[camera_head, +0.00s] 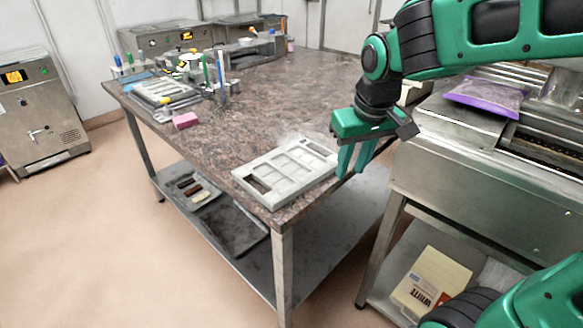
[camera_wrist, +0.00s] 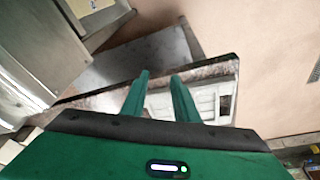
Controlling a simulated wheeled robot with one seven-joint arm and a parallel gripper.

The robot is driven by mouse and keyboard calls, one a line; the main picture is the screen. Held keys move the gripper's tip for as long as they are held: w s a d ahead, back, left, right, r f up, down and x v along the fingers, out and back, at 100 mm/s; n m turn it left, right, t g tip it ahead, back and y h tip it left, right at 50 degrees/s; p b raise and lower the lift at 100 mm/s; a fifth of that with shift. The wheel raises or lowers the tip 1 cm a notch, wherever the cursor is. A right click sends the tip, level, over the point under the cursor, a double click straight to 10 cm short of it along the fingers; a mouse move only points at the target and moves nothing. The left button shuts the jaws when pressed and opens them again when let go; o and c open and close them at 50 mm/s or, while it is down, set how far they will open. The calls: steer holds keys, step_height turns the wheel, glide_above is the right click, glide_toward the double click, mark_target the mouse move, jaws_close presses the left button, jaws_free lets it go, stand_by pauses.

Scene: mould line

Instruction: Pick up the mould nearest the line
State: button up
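A pale grey mould (camera_head: 285,172) with several rectangular cavities lies flat on the near corner of the brown stone-topped table (camera_head: 245,125). It also shows in the wrist view (camera_wrist: 207,102), partly behind my fingers. My gripper (camera_head: 351,173) hangs beside the mould's right end, fingers pointing down. In the wrist view the two fingers (camera_wrist: 159,76) are apart, with nothing clearly clamped between them. The left finger looks close to the mould's right edge; I cannot tell whether it touches. Another grey mould-like tray (camera_head: 163,97) lies at the table's far left.
A steel line machine (camera_head: 480,165) stands to the right, across a narrow gap, with a purple bag (camera_head: 485,95) on top. A pink block (camera_head: 185,120), pens and tools occupy the table's far left. The lower shelf (camera_head: 225,222) holds dark trays. The table's middle is clear.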

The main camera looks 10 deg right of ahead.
steer(key=w+a+r+n+t+y, duration=0.1)
steer(key=w+a+n, duration=0.1)
steer(key=a, duration=0.8)
steer(key=w+a+r+n+y, duration=0.1)
steer(key=w+a+n, duration=0.2)
steer(key=a, duration=0.7)
steer(key=x, duration=0.4)
steer(key=shift+s+a+f, duration=0.1)
steer(key=shift+s+f, duration=0.05)
steer(key=shift+f, duration=0.3)
steer(key=shift+x, duration=3)
jaws_close()
